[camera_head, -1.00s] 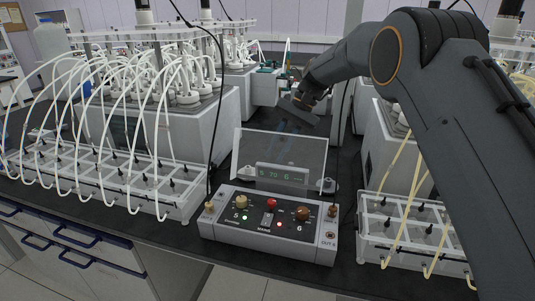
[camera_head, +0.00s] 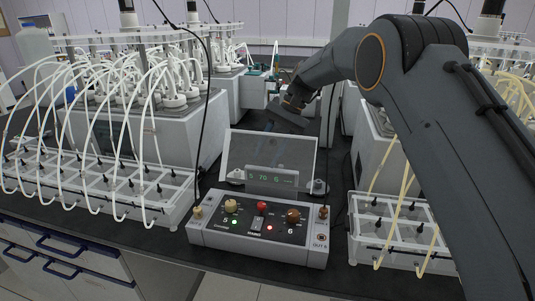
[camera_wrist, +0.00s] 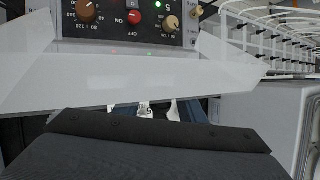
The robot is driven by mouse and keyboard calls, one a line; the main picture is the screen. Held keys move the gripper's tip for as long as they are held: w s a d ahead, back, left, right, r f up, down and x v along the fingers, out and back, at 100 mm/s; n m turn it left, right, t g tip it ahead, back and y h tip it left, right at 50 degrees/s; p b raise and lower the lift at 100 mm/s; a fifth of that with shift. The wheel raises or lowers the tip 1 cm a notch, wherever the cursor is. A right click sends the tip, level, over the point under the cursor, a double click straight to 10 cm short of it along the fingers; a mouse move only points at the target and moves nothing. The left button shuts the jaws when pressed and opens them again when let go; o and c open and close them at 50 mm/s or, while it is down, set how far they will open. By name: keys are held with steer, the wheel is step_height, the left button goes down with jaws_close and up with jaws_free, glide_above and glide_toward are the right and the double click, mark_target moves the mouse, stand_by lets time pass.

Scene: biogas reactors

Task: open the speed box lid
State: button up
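The speed box (camera_head: 258,244) is a pale box with knobs and a red switch on its dark front panel. In the wrist view the lid (camera_wrist: 130,82) spans the picture as a pale band. The knob panel (camera_wrist: 115,18) lies beyond it, upside down. The fingers (camera_wrist: 158,108) are partly hidden, with a gap between them. I cannot tell whether they touch the lid.
A rack of cells with white tubes (camera_head: 95,190) stands left of the box, and another with yellowish tubes (camera_head: 385,225) stands right. A black cable (camera_head: 207,90) hangs left of the lid. Reactor units (camera_head: 160,130) stand behind. Dark bench top shows around the box.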

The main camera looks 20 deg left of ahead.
steer(key=shift+r, duration=0.1)
steer(key=b+v, duration=0.2)
steer(key=v, duration=0.5)
steer(key=shift+r+b, duration=0.25)
steer(key=shift+b, duration=0.1)
steer(key=shift+w+d, duration=0.15)
steer(key=shift+d, duration=0.05)
steer(key=shift+r, duration=0.15)
